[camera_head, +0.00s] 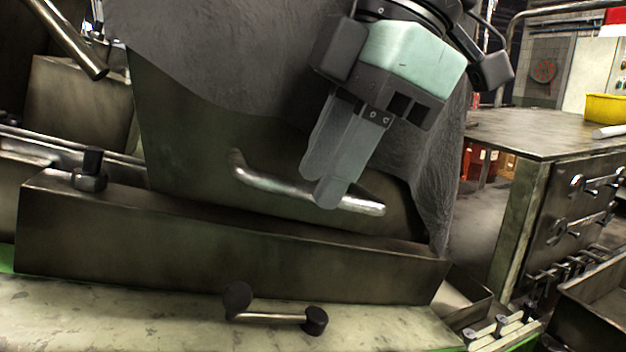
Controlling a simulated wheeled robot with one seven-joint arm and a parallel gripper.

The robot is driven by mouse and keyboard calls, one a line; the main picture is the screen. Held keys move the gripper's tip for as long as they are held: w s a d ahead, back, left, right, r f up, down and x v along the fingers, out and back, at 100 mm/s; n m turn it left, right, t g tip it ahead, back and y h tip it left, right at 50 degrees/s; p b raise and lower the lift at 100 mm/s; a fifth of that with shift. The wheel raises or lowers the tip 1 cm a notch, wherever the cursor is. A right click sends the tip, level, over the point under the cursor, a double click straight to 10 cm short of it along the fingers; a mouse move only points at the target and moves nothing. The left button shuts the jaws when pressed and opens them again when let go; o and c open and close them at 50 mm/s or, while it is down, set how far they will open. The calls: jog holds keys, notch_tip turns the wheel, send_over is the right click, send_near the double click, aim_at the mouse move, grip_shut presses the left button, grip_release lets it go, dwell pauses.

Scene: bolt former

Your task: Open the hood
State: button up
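The hood (185,125) is a dark, worn metal panel in the middle of the head view, with a grey cloth draped over its upper part. It appears lowered onto the machine. A bright curved metal bar handle (270,184) runs along its lower front. My gripper (322,190) comes down from the upper right, with its two grey fingers overlapping the handle right of its middle. The fingers look close together and hide part of the bar. I cannot tell whether they close around it or only stand in front of it.
A long dark metal beam (200,240) lies below the hood. A small lever with black knobs (275,318) sits on the pale ledge in front. A workbench (550,135) with a yellow bin (606,108) stands at the right. The grey cloth (215,55) hangs close behind my gripper.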

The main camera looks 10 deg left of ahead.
jog(key=shift+x, duration=1.65)
